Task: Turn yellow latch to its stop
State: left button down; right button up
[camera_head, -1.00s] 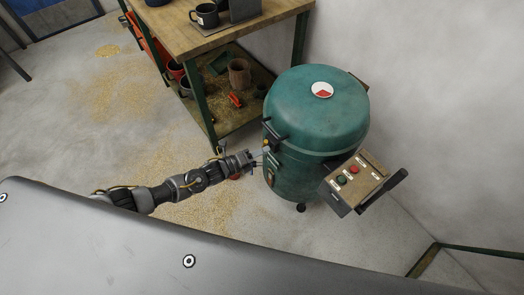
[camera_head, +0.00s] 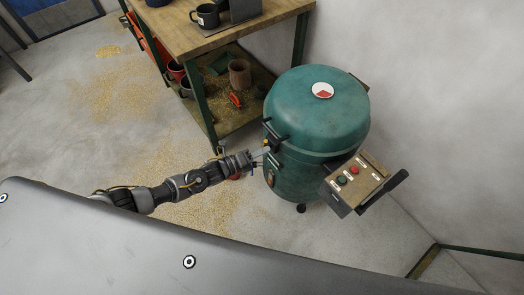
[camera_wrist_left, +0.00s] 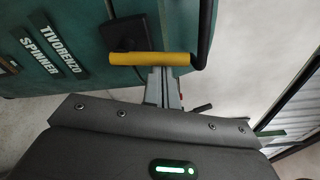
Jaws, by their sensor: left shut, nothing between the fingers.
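The yellow latch (camera_wrist_left: 152,58) is a yellow grip on a dark bent rod at the side of a green drum-shaped machine (camera_head: 316,112). In the head view the latch is a tiny yellow spot (camera_head: 266,142) at the machine's left side. My left gripper (camera_head: 263,152) is right by it, with its fingers pointing at the machine. In the wrist view the closed fingers (camera_wrist_left: 163,84) are empty and end at the yellow grip, which crosses in front of their tips. I cannot tell whether they touch it. My right gripper is not in view.
A control box (camera_head: 354,181) with green and red buttons juts from the machine's front right. A workbench (camera_head: 228,39) with mugs and a lower shelf stands behind, to the left. Floor on the left is open, with yellowish crumbs scattered on it.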

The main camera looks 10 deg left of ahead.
pick_arm(q)
jog(key=b+v, duration=0.1)
jog(key=v, duration=0.9)
jog(key=shift+s+a, duration=0.25)
jog(key=shift+s, duration=0.05)
dwell(0.4)
